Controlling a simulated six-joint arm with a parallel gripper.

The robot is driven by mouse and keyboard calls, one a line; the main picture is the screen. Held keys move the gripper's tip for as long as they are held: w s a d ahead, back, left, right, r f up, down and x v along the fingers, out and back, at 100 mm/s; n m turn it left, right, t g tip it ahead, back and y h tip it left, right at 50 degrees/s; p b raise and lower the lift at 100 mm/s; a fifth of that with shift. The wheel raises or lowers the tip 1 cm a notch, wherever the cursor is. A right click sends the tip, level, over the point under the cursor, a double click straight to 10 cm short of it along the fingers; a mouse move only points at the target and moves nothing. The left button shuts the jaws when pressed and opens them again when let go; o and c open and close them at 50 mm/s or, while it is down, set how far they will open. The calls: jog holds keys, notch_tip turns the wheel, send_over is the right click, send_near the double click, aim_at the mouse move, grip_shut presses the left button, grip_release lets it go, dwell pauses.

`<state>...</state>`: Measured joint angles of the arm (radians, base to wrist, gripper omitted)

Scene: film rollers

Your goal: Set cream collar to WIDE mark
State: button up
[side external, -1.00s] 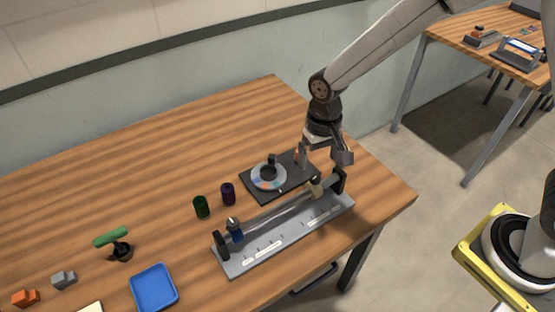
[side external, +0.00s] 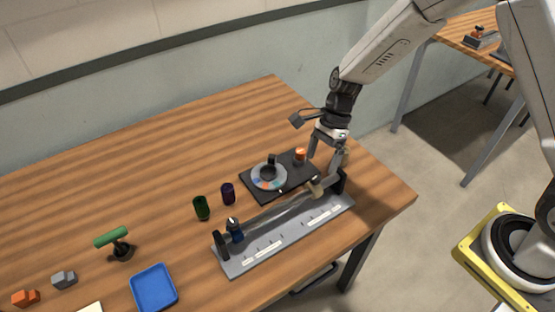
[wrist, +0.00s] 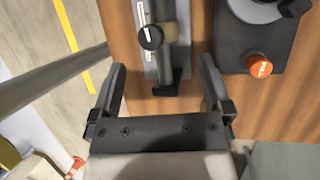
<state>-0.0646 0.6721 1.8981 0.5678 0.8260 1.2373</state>
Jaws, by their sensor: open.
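The cream collar (side external: 315,187) sits around the rod (side external: 280,211) near its right end, beside the dark end post (side external: 339,181). In the wrist view a dark round knob (wrist: 150,37) stands out at the collar's place on the rod, partly covering it. The grey base (side external: 232,268) carries white label strips, too small to read, so I cannot tell which mark is WIDE. My gripper (side external: 327,158) is open and empty, above the rod's right end. Its fingers (wrist: 162,72) point toward the post end, apart from the collar.
A dark plate (side external: 255,190) with a grey dial (side external: 268,177) and an orange knob (side external: 300,154) lies behind the rod. A blue tray (side external: 154,288) is front left. The back left table is clear.

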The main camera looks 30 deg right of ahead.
aim_at(317, 176)
jog(key=shift+f, duration=0.1)
jog(key=shift+x, duration=3.9)
grip_shut()
